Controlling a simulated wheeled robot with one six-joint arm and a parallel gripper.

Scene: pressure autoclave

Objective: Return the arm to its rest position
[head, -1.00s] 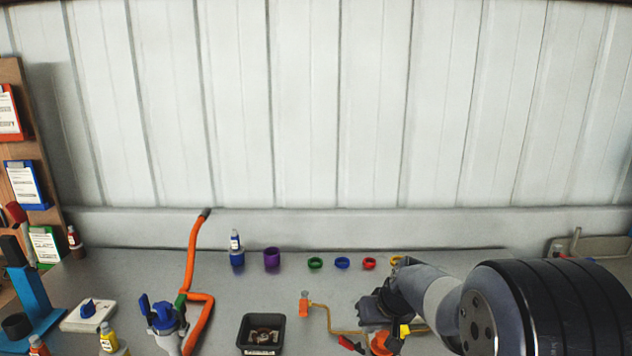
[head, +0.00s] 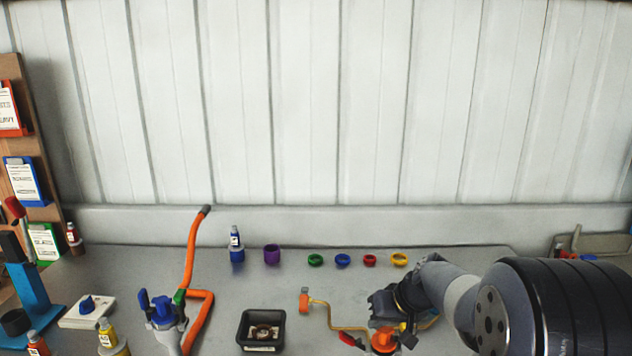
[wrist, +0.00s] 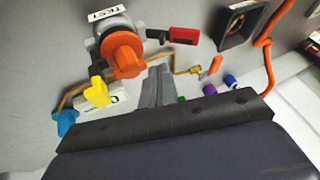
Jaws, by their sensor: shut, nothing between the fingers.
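My arm reaches in from the lower right of the head view, over the right part of the grey bench. My gripper (head: 384,306) is dark and partly hidden by its own wrist. In the wrist view my gripper (wrist: 158,78) shows its grey fingers together, with nothing held. In that view it is beside an orange knob (wrist: 123,55) and a yellow-handled part (wrist: 97,93). The orange knob also shows in the head view (head: 383,341), just below the gripper. I cannot tell the exact clearance between them.
A yellow-brown tube (head: 330,319) and a red-handled valve (head: 348,339) lie left of the gripper. A black tray (head: 246,341) and an orange hose (head: 193,255) stand farther left. Several coloured rings, one yellow (head: 399,259), line the back. Bare bench (head: 450,256) shows behind my arm.

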